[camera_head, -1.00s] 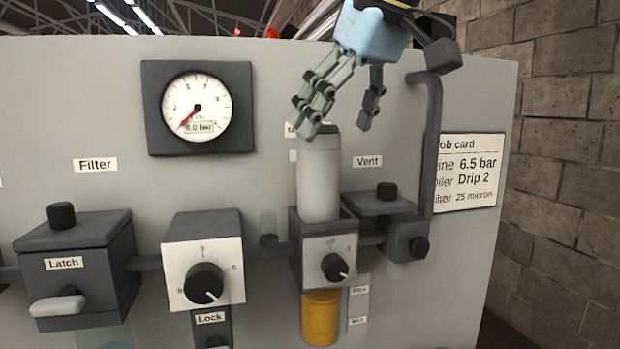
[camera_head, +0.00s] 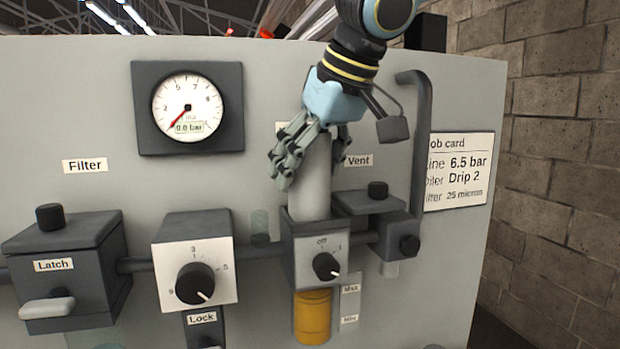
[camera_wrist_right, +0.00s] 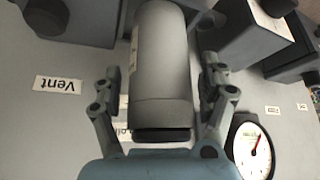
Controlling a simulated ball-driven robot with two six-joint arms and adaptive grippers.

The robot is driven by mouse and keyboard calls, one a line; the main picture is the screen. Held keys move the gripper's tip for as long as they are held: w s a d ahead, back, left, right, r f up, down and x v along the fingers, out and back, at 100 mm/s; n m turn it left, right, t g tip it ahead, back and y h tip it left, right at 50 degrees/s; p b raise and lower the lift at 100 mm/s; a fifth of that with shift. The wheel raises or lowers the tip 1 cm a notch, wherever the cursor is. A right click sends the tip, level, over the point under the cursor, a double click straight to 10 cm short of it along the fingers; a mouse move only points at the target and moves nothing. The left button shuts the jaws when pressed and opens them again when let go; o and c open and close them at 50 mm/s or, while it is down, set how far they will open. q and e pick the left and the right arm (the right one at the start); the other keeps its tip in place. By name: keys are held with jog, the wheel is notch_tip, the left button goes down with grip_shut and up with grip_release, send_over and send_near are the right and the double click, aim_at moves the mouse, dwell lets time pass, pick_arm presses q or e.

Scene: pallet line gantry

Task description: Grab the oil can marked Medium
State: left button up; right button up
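A plain grey cylinder (camera_head: 312,185) stands upright on the dark block with the small dial. No Medium mark is readable on it, and I cannot tell whether it is the oil can. My right gripper (camera_head: 308,160) comes down over its upper part. In the right wrist view the cylinder (camera_wrist_right: 163,75) lies between the spread fingers of my right gripper (camera_wrist_right: 163,90), with gaps on both sides. The gripper is open. My left gripper is not in view.
The dial block (camera_head: 306,258) has an amber bowl (camera_head: 312,318) below it. A Vent valve (camera_head: 375,205) and upright pipe (camera_head: 420,140) stand close on the right. A Lock regulator (camera_head: 195,262), Latch filter box (camera_head: 65,260) and gauge (camera_head: 188,105) are to the left.

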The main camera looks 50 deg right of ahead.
jog(key=c, duration=1.4)
jog(key=shift+o, duration=0.2)
jog(key=shift+w+r, duration=0.1)
